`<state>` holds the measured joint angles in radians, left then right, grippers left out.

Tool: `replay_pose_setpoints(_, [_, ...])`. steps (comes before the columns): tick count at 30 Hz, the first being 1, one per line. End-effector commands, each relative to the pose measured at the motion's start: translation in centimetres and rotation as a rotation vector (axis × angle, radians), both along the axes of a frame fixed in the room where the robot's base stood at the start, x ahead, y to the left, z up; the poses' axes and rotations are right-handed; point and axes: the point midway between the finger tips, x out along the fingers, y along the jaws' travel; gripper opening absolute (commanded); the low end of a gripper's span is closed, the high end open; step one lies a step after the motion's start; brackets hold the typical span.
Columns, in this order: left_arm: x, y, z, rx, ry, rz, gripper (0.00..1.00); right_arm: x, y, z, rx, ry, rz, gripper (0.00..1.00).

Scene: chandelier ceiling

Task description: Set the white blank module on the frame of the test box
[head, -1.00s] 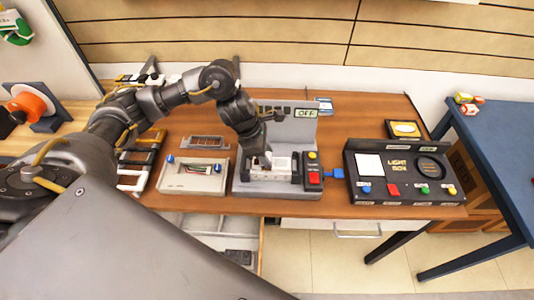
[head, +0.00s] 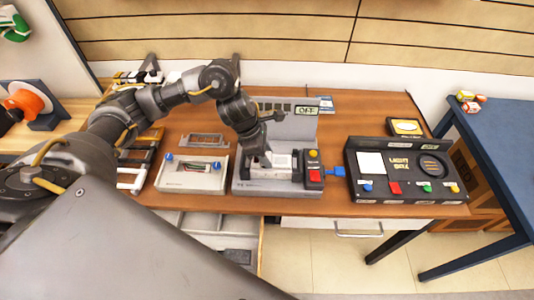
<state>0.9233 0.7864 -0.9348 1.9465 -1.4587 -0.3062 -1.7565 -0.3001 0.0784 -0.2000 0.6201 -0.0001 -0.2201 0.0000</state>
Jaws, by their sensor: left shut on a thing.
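The grey unit with an upright back panel reading OFF, apparently the test box (head: 246,185), stands at the middle of the wooden table. It has a yellow and a red button at its right end. My left gripper (head: 266,160) reaches down over its bed and is shut on a small white block, apparently the white blank module (head: 283,161). The block is at the bed of the unit, partly hidden by the fingers. I cannot tell whether it touches the frame below. My right gripper is not in view.
An open drawer (head: 215,223) is below the table edge.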

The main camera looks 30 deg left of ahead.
Motion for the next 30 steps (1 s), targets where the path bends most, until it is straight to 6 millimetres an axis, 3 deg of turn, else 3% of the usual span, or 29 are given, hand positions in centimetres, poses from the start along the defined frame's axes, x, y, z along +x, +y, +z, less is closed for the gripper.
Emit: replay_pose_setpoints(30, [0.02, 0.01, -0.17, 0.000, 0.000, 0.000, 0.19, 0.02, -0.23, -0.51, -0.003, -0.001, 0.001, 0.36])
